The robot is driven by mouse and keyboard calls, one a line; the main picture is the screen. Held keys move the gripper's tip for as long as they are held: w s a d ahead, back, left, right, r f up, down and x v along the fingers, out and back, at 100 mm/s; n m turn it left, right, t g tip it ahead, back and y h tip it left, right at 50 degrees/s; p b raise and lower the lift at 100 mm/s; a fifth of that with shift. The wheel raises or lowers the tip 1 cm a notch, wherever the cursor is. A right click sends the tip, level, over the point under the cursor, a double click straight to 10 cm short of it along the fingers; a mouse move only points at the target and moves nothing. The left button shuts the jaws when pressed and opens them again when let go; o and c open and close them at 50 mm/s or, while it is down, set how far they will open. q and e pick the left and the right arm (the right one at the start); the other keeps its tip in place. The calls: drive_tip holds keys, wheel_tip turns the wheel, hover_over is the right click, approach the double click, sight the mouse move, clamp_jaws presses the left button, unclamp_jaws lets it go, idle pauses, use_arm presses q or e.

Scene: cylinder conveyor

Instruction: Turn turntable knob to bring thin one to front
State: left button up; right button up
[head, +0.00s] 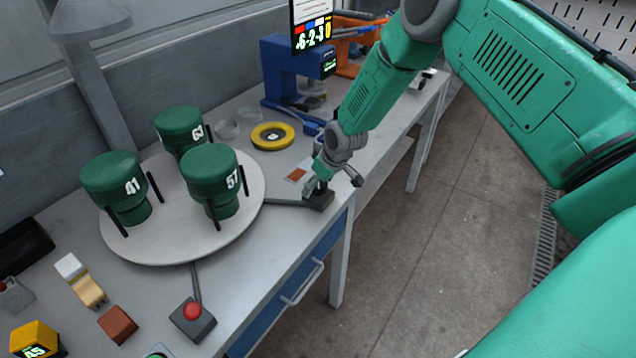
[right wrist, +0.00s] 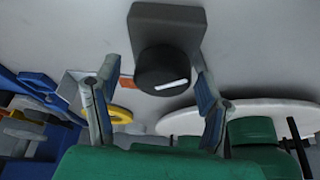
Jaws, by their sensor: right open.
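A round white turntable (head: 150,249) on the bench carries three green capped cylinders: 41 (head: 115,180), 63 (head: 181,130) and 57 (head: 210,165). Cylinder 57 is on the right side, 41 on the left and 63 at the back. Their widths are hard to compare. The black knob (right wrist: 163,70) with a white line sits on a dark base (head: 319,201), right of the turntable. My right gripper (head: 322,182) is at the knob; in the right wrist view its open fingers (right wrist: 155,85) stand on either side of it, with gaps visible. My left gripper is out of view.
A red button box (head: 193,312) is at the bench's front edge. A yellow ring (head: 272,136) and a blue device (head: 290,66) stand behind the knob. Small blocks and a yellow display (head: 36,338) are at lower left. Black pegs rise from the turntable.

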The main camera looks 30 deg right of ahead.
drive_tip(key=c, duration=1.1)
drive_tip(key=shift+m, duration=0.6)
drive_tip(key=shift+c, duration=0.2)
drive_tip(key=o, duration=1.1)
drive_tip(key=shift+o, duration=0.2)
drive_tip(key=a+v, duration=0.1)
drive_tip(key=v, duration=1)
drive_tip(key=shift+s+d+r, duration=0.2)
drive_tip(key=shift+d+r, duration=0.15)
drive_tip(key=shift+d, duration=0.1)
